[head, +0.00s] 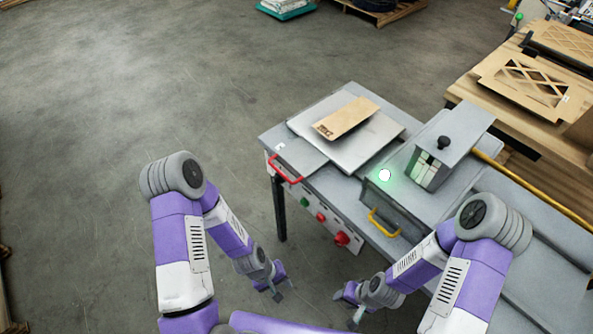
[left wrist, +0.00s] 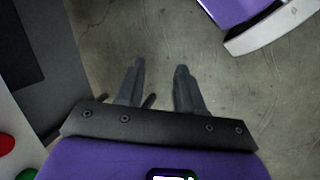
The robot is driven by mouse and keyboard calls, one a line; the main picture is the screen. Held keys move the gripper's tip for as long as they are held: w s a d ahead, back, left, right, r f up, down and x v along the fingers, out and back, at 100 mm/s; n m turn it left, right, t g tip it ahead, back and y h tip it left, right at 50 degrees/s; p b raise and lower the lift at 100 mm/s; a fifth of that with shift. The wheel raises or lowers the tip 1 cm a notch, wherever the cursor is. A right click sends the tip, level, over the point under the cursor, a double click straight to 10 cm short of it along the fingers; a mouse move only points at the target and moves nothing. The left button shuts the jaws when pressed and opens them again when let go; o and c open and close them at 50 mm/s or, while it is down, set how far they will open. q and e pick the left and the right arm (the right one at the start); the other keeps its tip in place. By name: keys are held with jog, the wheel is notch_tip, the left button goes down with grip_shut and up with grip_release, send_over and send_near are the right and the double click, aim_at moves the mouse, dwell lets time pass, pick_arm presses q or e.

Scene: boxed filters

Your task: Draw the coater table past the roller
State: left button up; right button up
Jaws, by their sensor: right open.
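The coater (head: 330,195) is a grey bench machine. Its flat, pale table plate (head: 372,150) carries a brown cardboard piece (head: 345,118) with dark print. A red handle (head: 285,170) is at the machine's left end. A grey housing with a black knob (head: 443,142) stands right of the plate; I cannot clearly see the roller. My left gripper (head: 280,294) is in front of the machine, below the red handle and apart from it. In the left wrist view its fingers (left wrist: 159,68) are spread with only floor between them. My right gripper (head: 345,311) is open and empty, below the front panel.
A yellow handle (head: 382,223) sits on the front right of the machine. Red and green knobs (head: 341,239) line the front panel. A white lamp (head: 385,175) glows green. A wooden bench (head: 470,95) with cardboard sheets is behind right. The floor at left is clear.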

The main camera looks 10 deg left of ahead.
pick_arm(q)
jog(key=w+a+r+n+h, duration=0.25)
jog(key=w+n, duration=0.35)
jog(key=n, duration=0.7)
jog(key=n+t+h+p, duration=0.2)
jog(key=n+t+h, duration=0.55)
jog(key=n, duration=1.55)
send_near(280, 171)
jog(key=x, duration=0.6)
jog(key=b+x, duration=0.1)
jog(key=x, duration=0.3)
jog(key=shift+f, duration=0.25)
grip_shut()
